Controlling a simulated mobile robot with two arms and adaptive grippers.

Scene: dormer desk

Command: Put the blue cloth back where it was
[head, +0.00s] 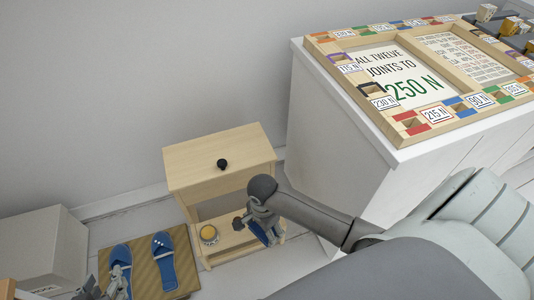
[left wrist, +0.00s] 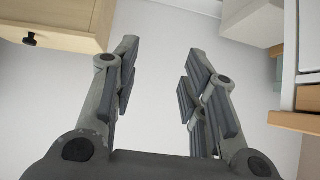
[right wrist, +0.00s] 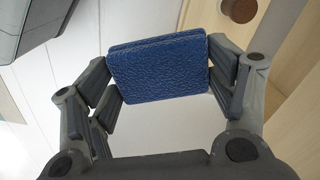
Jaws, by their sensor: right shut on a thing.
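The blue cloth (right wrist: 158,66) is a folded, flat square held between the fingers of my right gripper (right wrist: 165,72) in the right wrist view. In the head view my right gripper (head: 252,222) is at the right side of the small wooden cabinet's (head: 219,160) open lower shelf, and a little of the cloth (head: 274,232) shows by it. I cannot tell whether the cloth touches the shelf. My left gripper (head: 119,277) is low at the left, over the mat with slippers; in the left wrist view (left wrist: 160,70) its fingers are apart and empty.
A round yellow-topped item (head: 208,234) stands on the shelf's left. The cabinet has a black knob (head: 222,163). Blue slippers (head: 163,261) lie on a tan mat (head: 143,250). A pale box (head: 40,252) stands left; a white desk (head: 330,150) bears a labelled board (head: 415,110).

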